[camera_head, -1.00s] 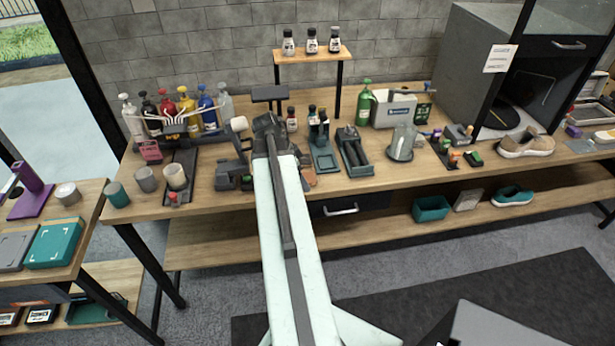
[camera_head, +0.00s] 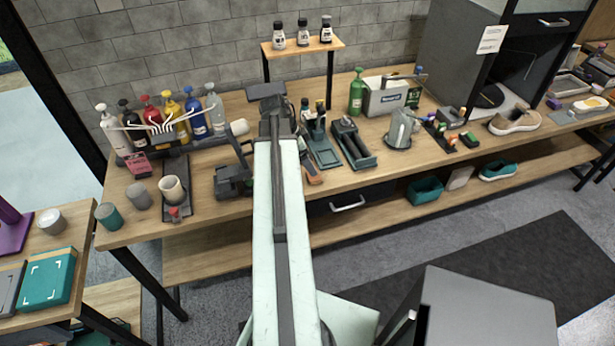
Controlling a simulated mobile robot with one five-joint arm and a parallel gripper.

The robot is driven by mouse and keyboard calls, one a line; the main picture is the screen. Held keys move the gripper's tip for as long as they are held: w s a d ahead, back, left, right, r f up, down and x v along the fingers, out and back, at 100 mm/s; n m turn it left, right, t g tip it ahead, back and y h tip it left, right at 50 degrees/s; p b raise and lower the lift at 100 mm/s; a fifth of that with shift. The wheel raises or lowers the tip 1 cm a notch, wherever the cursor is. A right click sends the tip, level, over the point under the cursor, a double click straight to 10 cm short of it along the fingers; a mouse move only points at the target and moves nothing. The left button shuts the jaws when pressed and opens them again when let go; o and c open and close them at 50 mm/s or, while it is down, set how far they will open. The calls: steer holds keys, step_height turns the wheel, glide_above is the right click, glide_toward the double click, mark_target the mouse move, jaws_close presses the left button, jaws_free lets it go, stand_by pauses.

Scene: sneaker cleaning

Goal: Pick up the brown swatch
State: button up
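A small brown-orange piece (camera_head: 313,176) lies on the workbench just right of my arm. It may be the brown swatch, but my arm partly covers that area and I cannot tell for sure. My pale arm reaches forward over the bench. My dark gripper (camera_head: 271,104) is at its far end, above the bench and beyond the brown piece. Its fingers are too small and dark to make out, and I see nothing clearly held in it.
Bottles (camera_head: 190,115) stand at the back left, near a cream cup (camera_head: 172,188). A teal tray (camera_head: 322,152), a grey kettle-like vessel (camera_head: 399,130) and a sneaker (camera_head: 515,119) stand to the right. A raised shelf (camera_head: 303,46) holds small bottles. The floor in front shows a dark mat (camera_head: 540,260).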

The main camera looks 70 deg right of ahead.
steer(key=shift+d+f+b, duration=0.2)
steer(key=shift+f+b, duration=0.5)
steer(key=shift+f, duration=0.45)
steer(key=shift+r, duration=0.1)
steer(key=b+x, duration=0.4)
steer(key=x, duration=0.1)
steer(key=shift+s+a+b, duration=0.15)
steer(key=shift+b, duration=0.25)
steer(key=c, duration=1.4)
